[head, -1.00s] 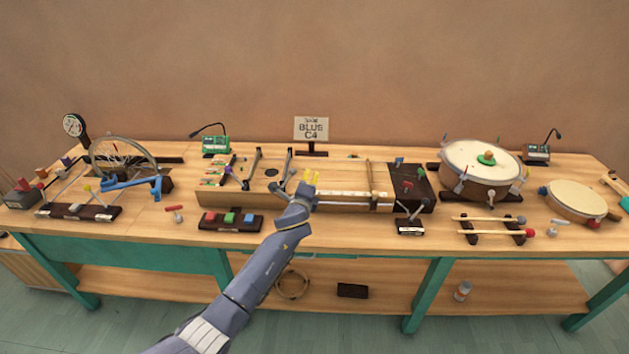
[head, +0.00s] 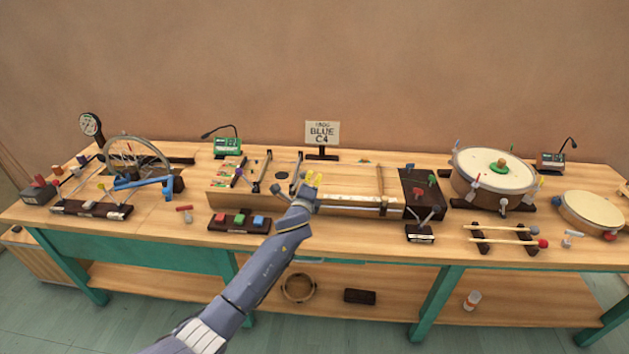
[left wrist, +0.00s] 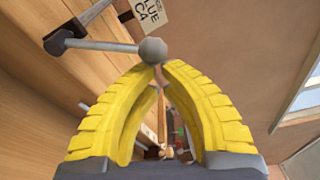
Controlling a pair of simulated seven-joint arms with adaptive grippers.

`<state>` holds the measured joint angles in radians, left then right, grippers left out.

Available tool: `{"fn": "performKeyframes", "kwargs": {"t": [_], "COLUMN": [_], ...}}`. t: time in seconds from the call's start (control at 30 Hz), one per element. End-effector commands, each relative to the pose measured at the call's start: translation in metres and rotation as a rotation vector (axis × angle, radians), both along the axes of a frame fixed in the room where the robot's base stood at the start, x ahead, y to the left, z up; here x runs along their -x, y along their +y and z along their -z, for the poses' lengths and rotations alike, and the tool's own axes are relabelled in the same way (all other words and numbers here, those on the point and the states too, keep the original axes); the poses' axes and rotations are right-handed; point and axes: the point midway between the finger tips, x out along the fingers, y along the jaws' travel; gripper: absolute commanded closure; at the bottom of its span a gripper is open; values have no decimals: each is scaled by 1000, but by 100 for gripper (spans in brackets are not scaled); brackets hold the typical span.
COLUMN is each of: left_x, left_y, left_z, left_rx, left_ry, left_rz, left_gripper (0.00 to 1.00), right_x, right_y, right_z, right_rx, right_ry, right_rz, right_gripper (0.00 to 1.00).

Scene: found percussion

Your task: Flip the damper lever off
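A lever with a grey rod and a round grey ball end (left wrist: 152,50) shows in the left wrist view; its dark pivot is at the left on pale wood. I take it for the damper lever. The ball is right at the fingertips, in front of them; I cannot tell whether they touch. My left gripper (left wrist: 160,66) has yellow fingers whose tips come together with nothing visible held between them. In the head view, my left gripper (head: 314,180) is over the front of the long wooden string box (head: 345,187). My arm hides part of the box there. My right gripper is out of view.
A sign (head: 322,132) reading "BLUE C4" stands behind the box. A bicycle wheel (head: 138,155) is at the left, a large drum (head: 494,165) and a smaller drum (head: 592,208) at the right. A pad block (head: 238,223) with colored buttons lies in front.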

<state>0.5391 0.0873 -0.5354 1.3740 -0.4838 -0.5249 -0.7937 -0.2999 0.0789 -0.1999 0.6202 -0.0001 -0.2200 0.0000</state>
Motion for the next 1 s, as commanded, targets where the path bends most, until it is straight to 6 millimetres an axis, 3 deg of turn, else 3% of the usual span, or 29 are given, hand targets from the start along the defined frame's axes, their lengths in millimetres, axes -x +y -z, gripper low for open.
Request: {"fn": "performKeyframes", "kwargs": {"t": [0.63,1.0], "left_x": [0,0], "left_y": [9,34], "left_z": [-9,-26], "left_rx": [135,413], "left_ry": [3,5], "left_rz": [0,-1], "left_gripper": [100,100], "right_x": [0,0], "right_y": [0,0], "right_z": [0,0], "right_rx": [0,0], "right_ry": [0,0], "right_rz": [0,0], "right_gripper": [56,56]}}
